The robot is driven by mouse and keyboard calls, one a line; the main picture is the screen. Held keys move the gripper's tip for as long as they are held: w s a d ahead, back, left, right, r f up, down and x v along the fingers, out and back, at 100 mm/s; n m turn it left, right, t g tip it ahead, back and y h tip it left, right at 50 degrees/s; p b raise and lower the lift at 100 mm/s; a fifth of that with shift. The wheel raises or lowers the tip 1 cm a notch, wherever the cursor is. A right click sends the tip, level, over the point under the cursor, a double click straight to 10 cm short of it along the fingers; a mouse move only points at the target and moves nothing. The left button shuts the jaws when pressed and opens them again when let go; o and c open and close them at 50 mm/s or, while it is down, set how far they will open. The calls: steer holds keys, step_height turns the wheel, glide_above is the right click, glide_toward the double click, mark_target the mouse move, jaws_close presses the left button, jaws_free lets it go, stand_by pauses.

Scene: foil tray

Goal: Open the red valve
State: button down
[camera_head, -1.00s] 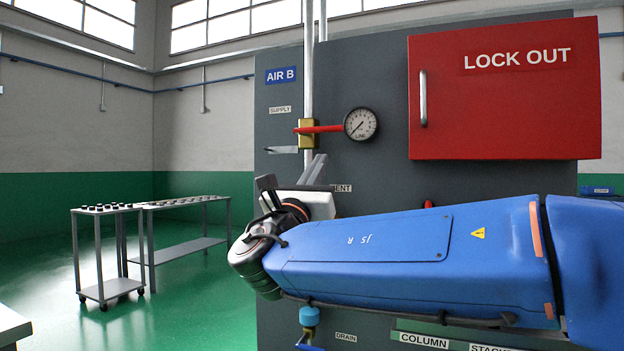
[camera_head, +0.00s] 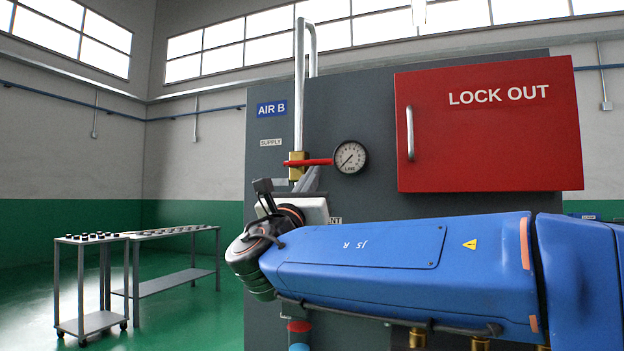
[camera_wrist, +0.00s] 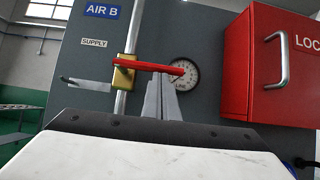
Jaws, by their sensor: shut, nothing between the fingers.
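The red valve is a red lever handle (camera_head: 308,162) on a brass body (camera_head: 298,172) on a vertical supply pipe. The lever lies about horizontal, across the pipe, pointing right toward the gauge. It also shows in the wrist view (camera_wrist: 150,66), with the brass body (camera_wrist: 124,74). My gripper (camera_head: 314,174) is shut and empty. In the wrist view its grey fingers (camera_wrist: 160,88) stand together, with their tips just under the lever's right half. I cannot tell whether they touch it. My arm hides the panel below.
A pressure gauge (camera_head: 350,157) sits right of the lever. A red LOCK OUT box (camera_head: 487,135) with a metal handle (camera_head: 410,133) projects from the grey panel (camera_head: 375,95). Brass fittings (camera_head: 417,338) show below my arm.

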steer(key=shift+s+d+r+n+t+y, duration=0.15)
steer(key=shift+r+n+y, duration=0.1)
steer(key=shift+n+y, duration=0.25)
steer(key=shift+w+d+r+n+t+y, duration=0.1)
steer(key=shift+r+n+t+y, duration=0.15)
steer(key=shift+n, duration=0.35)
steer(key=n+y, duration=0.1)
steer(key=n, duration=0.1)
steer(key=r+n+y, duration=0.2)
steer(key=n+y, duration=0.1)
steer(key=shift+s+d+r+n, duration=0.1)
steer(key=shift+s+d+n, duration=0.1)
steer(key=shift+n, duration=0.1)
step_height(320, 180, up, 6)
steer(key=r+n+g+y, duration=0.1)
steer(key=n+g+y, duration=0.1)
steer(key=n+y, duration=0.4)
glide_above(316, 162)
steer(key=s+a, duration=0.1)
steer(key=a, duration=0.2)
steer(key=shift+n+h, duration=0.55)
steer(key=shift+n, duration=0.15)
steer(key=shift+w+a+r, duration=0.15)
steer(key=shift+a+r, duration=0.15)
steer(key=shift+a, duration=0.6)
